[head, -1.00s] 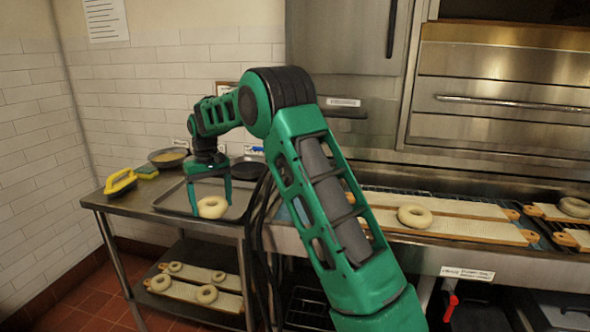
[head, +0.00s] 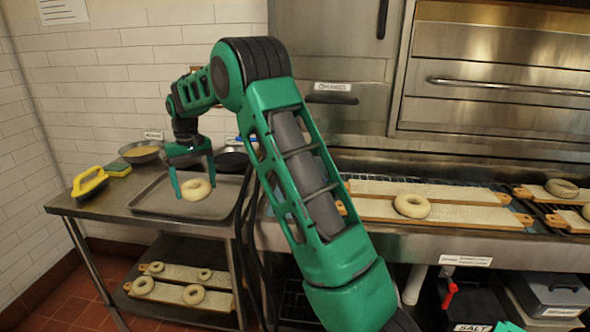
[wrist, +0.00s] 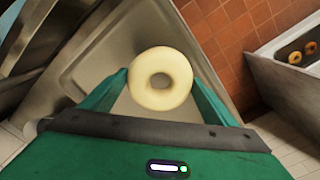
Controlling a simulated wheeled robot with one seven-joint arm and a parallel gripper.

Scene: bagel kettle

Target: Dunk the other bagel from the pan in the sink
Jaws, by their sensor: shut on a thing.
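My gripper (head: 194,190) is over the sheet pan (head: 160,209) on the left metal table. It is shut on a pale ring-shaped bagel (head: 196,189), which shows just above the pan. In the wrist view the bagel (wrist: 160,79) sits between the two green fingers, its hole facing the camera. The pan's bare surface (wrist: 105,58) shows behind it. I see no other bagel on the visible part of the pan. I cannot make out a water-filled sink in the head view.
A yellow-handled tool (head: 90,183), a sponge (head: 118,170) and a bowl (head: 142,152) stand left of and behind the pan. A dark pan (head: 231,160) is behind right. Boards with bagels (head: 411,206) lie right, past my arm. More bagels (head: 194,294) lie on the lower shelf.

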